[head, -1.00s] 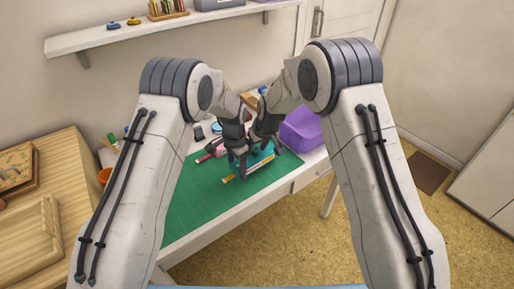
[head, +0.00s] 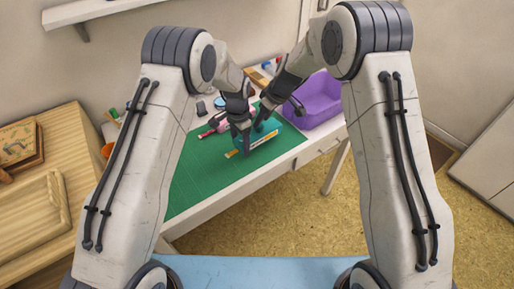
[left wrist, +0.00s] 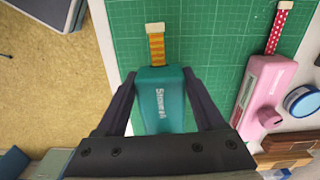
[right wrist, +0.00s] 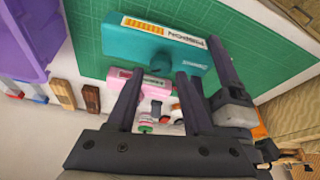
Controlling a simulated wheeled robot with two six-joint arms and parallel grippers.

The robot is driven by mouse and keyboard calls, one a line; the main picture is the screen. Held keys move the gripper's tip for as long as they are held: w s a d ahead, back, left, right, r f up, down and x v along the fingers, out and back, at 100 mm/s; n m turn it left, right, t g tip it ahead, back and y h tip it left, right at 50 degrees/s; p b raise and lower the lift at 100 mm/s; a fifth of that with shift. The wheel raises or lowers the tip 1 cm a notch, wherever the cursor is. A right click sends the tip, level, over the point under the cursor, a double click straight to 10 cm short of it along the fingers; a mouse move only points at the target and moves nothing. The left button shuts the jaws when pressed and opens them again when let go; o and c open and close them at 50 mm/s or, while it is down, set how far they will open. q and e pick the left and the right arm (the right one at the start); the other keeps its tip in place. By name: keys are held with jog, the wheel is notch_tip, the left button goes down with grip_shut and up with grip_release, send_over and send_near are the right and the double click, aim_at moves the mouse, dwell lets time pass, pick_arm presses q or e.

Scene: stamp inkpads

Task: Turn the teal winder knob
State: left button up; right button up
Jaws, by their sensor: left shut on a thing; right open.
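The teal tape device (head: 266,139) sits on the green mat, with an orange strip and pale end tab (left wrist: 155,30) sticking out. In the left wrist view its teal body (left wrist: 160,100) lies between my left fingers, and my left gripper (head: 243,143) is shut on it. My right gripper (right wrist: 158,78) is open and empty, its tips close to the teal knob (right wrist: 162,62) on the device's side. I cannot tell whether the tips touch the knob.
A pink device (left wrist: 262,95) with a dotted red strip lies beside the teal one. A purple bin (head: 314,98) stands at the table's right end. Wooden blocks (right wrist: 78,95) and small items crowd the back. The left part of the green mat (head: 200,180) is clear.

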jog(key=s+a+v, duration=0.1)
jog(key=v, duration=0.9)
jog(key=s+a+r+m+g, duration=0.1)
jog(key=s+m, duration=0.3)
jog(key=s, duration=0.7)
jog(key=s+a+r+m+g+h, duration=0.1)
jog(key=s+m, duration=0.4)
jog(key=s, duration=0.5)
jog(key=shift+s+a+r+m+g+h, duration=0.35)
jog(key=shift+a+r+g, duration=0.25)
jog(key=shift+a+r, duration=0.45)
jog(key=shift+d+r, duration=0.15)
